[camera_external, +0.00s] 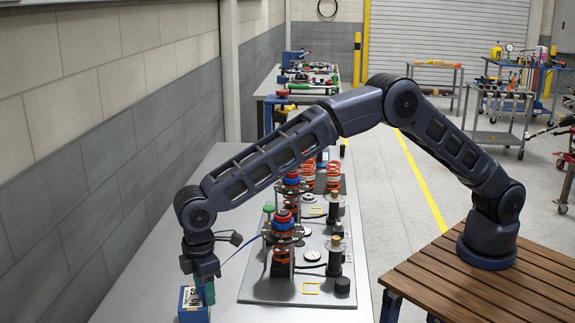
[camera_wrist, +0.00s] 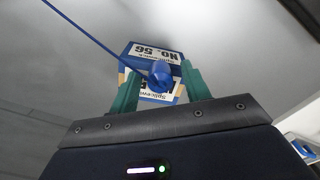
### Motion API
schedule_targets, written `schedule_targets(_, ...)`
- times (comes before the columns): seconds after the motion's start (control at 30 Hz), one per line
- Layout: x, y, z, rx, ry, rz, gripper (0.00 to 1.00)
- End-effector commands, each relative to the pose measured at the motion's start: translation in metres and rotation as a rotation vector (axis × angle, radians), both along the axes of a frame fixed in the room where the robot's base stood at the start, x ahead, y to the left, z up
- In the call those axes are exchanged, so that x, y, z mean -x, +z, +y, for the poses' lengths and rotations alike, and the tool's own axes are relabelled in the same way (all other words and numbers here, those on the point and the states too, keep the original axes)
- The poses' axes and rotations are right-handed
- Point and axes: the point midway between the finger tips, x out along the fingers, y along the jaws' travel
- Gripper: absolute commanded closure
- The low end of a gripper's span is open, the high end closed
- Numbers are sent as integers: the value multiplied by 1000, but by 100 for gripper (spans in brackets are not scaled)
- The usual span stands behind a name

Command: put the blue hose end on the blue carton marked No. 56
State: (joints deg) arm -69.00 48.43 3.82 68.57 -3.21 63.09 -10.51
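The blue carton (camera_external: 186,314) stands on the grey bench at the lower left of the external view. In the wrist view the carton (camera_wrist: 128,48) shows white labels, one reading No. 56. The blue hose end (camera_wrist: 162,75) is between my green fingers, in front of the carton; whether it touches the carton I cannot tell. A thin blue hose runs from it to the upper left. My gripper (camera_wrist: 160,86) points down at the carton (camera_external: 205,291). Its fingers are apart, with a gap showing on the hose end's left side. The fingers partly hide the carton.
A chassis plate (camera_external: 300,291) with red springs, black posts and round discs lies on the bench (camera_external: 150,262) to the right. A block wall (camera_external: 80,130) borders the bench on the left. The bench surface around the carton is mostly clear.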

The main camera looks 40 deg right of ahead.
Motion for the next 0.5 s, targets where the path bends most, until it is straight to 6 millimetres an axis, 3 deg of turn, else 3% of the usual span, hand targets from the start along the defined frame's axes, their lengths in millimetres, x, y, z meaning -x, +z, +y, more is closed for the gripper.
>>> schedule_targets(0.27,0,6,0,-1,0,0,53)
schedule_targets(0.5,-1,42,0,-3,0,-1,53)
